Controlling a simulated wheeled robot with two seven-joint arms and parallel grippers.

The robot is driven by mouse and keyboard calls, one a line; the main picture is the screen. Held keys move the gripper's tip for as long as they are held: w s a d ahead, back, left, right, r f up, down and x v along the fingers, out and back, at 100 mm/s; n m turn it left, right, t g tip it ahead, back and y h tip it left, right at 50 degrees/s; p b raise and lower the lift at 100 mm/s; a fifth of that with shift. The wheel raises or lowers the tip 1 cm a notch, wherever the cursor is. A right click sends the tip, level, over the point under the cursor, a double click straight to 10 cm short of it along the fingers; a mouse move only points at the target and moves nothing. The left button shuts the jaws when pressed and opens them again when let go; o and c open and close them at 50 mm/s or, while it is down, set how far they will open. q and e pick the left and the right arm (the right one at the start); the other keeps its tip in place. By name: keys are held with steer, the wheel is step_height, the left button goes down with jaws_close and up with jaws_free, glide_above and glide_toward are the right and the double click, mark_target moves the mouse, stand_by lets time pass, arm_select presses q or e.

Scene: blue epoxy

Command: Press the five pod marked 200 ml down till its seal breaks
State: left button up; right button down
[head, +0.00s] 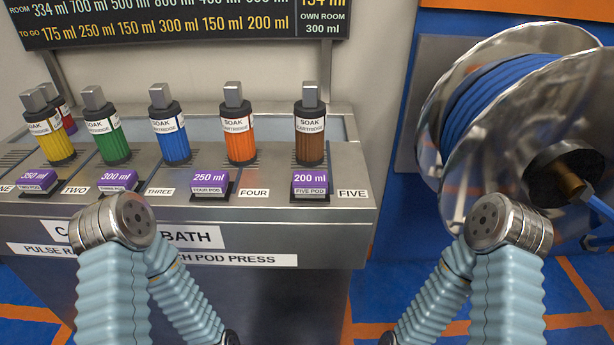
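The five pod (311,183) is a purple block marked 200 ml on its top and "FIVE POD" on its front. It sits in a dark recess at the right end of the steel bench, left of the FIVE label (352,194). It stands raised, and its seal cannot be made out. Nothing touches it. Both my arms reach up from the bottom edge and bend back down, one on each side. Both grippers are out of view below the picture.
Left of it are the purple four pod (209,182), 250 ml, three pod (118,180), 300 ml, and two pod (38,181), 350 ml. A brown soak cartridge (310,125) stands right behind it, in a row of coloured ones. A hose reel (500,110) is at right.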

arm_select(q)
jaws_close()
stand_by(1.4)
